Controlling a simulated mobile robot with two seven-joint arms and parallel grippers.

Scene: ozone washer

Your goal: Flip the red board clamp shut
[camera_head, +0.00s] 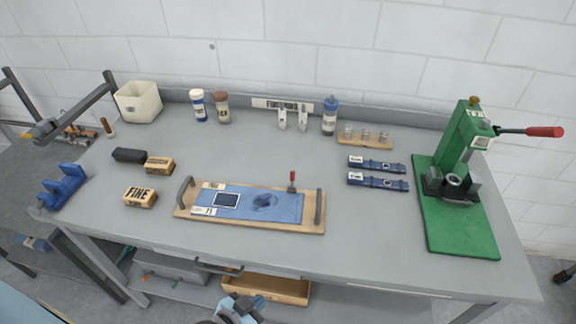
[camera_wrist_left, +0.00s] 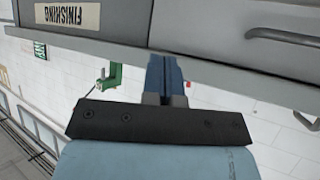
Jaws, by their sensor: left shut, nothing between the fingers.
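The red-handled board clamp (camera_head: 292,181) stands upright at the back edge of the wooden board (camera_head: 250,227), right of its middle. The board lies on the workbench with a blue sheet (camera_head: 285,205) on it and a dark handle at each end. My left gripper (camera_head: 241,302) is low in the head view, in front of the bench and below its top, well apart from the clamp. In the left wrist view its fingers (camera_wrist_left: 165,78) are together and empty, near the drawer fronts. The clamp cannot be made out there. My right gripper is in neither view.
A green press (camera_head: 455,165) with a red-tipped lever stands at the right. Two blue tools (camera_head: 378,181) lie right of the board; blocks (camera_head: 140,197) lie left of it. Bottles (camera_head: 329,115) line the back. A wooden tray (camera_head: 268,288) shows below the bench. The front strip is clear.

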